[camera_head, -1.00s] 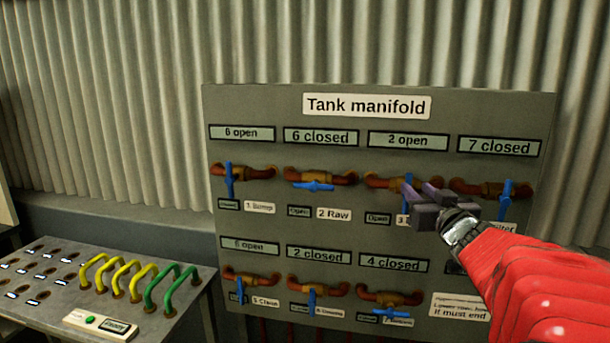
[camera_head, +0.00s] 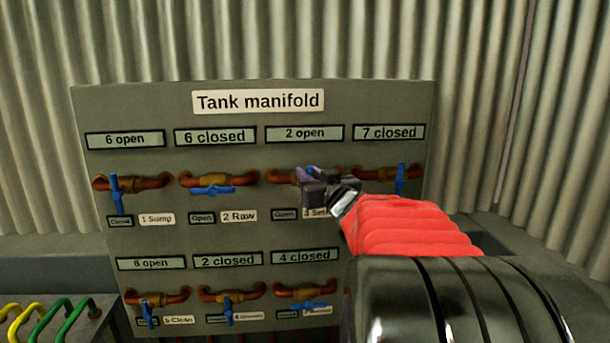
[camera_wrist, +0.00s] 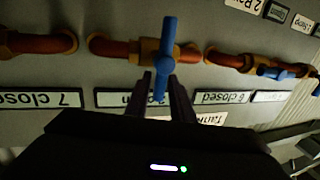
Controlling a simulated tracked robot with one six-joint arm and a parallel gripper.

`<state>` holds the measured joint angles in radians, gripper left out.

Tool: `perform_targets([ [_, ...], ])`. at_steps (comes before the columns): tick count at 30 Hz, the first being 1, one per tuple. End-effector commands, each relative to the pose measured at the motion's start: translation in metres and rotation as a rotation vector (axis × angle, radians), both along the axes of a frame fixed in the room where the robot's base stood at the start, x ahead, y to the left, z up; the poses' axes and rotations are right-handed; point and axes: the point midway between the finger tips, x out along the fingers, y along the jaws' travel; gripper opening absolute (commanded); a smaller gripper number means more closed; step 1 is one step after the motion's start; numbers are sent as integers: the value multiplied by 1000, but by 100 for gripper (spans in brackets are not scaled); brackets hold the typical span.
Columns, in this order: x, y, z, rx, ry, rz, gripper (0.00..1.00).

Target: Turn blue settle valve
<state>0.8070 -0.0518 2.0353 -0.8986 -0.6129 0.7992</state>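The settle valve is the third in the top row of the panel, under the "2 open" display (camera_head: 304,133). Its label (camera_head: 315,212) is partly hidden by my gripper (camera_head: 308,183). The pipe (camera_head: 281,176) is rusty orange. Only a sliver of the blue handle (camera_head: 302,173) shows in the head view. In the wrist view, which is upside down, the blue handle (camera_wrist: 168,38) stands across the pipe. Its lower end in the picture lies between the two dark fingers of my gripper (camera_wrist: 160,78). Narrow gaps show beside it; contact is unclear.
The Tank manifold panel (camera_head: 258,101) carries several neighbouring valves. The raw valve's blue handle (camera_head: 212,191) is to the left, and another blue handle (camera_head: 400,178) is close to the right. Yellow and green hoops (camera_head: 70,320) stand at lower left. A corrugated wall (camera_head: 300,40) is behind.

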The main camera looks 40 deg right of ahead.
Motion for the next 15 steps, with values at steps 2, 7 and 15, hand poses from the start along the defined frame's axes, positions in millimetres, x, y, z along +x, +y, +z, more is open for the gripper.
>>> perform_targets([
  [2,0,0,0,0,0,0,15],
  [7,0,0,0,0,0,0,3],
  [15,1,0,0,-1,1,2,0],
])
